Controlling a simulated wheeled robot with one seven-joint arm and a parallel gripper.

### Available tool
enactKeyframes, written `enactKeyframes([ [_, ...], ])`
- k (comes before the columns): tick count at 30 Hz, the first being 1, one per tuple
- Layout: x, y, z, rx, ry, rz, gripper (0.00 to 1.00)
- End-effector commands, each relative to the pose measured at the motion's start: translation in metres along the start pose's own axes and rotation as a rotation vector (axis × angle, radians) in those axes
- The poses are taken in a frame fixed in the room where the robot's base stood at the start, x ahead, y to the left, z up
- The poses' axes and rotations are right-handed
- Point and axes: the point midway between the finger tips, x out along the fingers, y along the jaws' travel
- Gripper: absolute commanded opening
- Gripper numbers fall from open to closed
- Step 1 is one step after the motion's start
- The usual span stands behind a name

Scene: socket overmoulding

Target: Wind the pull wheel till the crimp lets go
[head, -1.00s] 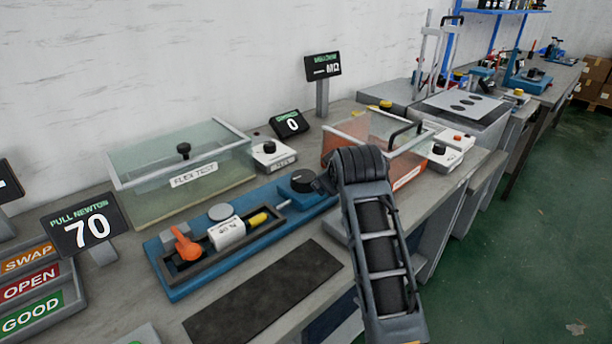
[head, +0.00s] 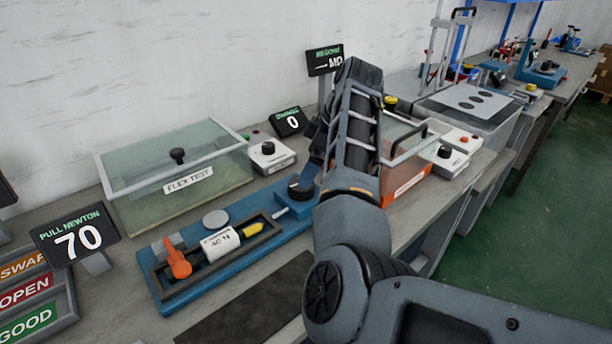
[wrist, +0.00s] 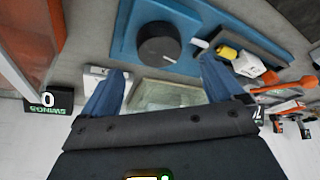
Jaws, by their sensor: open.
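The pull wheel, a round dark knob (head: 300,190), sits at the right end of the blue pull fixture (head: 158,292). In the wrist view the wheel (wrist: 159,44) shows just beyond and between my two blue fingertips. My gripper (wrist: 163,66) is open and empty, close to the wheel; I see no contact. In the head view my arm hides most of my gripper. The fixture's trough holds an orange lever (head: 177,260), a white labelled block (head: 220,243) and a yellow piece (head: 252,229). The PULL NEWTON display (head: 77,240) reads 70.
A clear FLEX TEST box (head: 180,200) stands behind the fixture. A small white button box (head: 270,156) and a display reading 0 (head: 291,121) stand behind the wheel. An orange-sided clear box (head: 405,180) is to the right. A dark mat (head: 245,310) lies in front.

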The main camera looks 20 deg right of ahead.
Motion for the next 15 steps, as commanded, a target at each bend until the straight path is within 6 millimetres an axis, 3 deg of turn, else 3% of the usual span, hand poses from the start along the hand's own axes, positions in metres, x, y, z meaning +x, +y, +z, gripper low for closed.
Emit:
enactKeyframes([
  [9, 0.046, 0.000, 0.000, 0.001, 0.000, 0.000, 0.94],
  [15, 0.057, 0.000, 0.000, 0.001, -0.001, 0.003, 0.94],
])
